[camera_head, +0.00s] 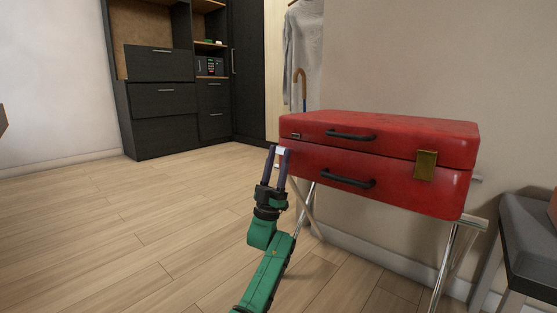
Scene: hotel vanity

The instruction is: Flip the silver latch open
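The red suitcase (390,140) lies flat on a folding metal-legged stand, with its lid down. A small silver piece (280,151), which looks like the silver latch, shows at the suitcase's left front edge, between my fingertips. My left gripper (278,150) points up at that edge with its two dark fingers apart. I cannot tell whether the fingers touch the piece. A small metal plate (295,135) sits on the lid just above and right of it. A brass latch (425,165) spans the seam at the right front. My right gripper is not in view.
Two black handles, upper (351,135) and lower (347,180), stick out from the suitcase front. A grey bench (530,235) stands at the right. Dark cabinets (165,100) are at the back left. The wood floor (120,230) at left is clear.

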